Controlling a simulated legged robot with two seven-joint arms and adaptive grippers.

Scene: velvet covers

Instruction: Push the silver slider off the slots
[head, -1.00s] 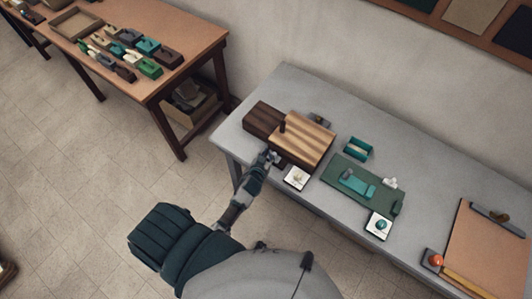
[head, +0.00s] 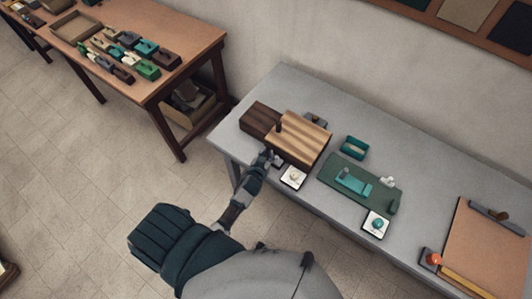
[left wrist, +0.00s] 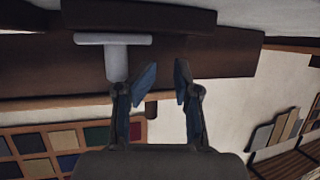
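A striped wooden box (head: 300,143) with a dark upright peg sits on the grey table, beside a dark brown block (head: 261,120). My left gripper (head: 271,157) is at the front edge of this wood, near where the two pieces meet. In the left wrist view my left gripper (left wrist: 166,82) has its two blue-padded fingers apart, with nothing between them. A silver-grey T-shaped piece (left wrist: 113,41), probably the slider, lies against dark wood; its stem runs down to the left finger. I cannot tell whether they touch. The slots are not clearly visible. My right gripper is not in view.
A white-based button (head: 293,177) stands right of my left gripper. Further right are a green board (head: 385,190), another button (head: 376,224) and a clipboard (head: 485,250). A brown table (head: 190,50) with small boxes stands at the left.

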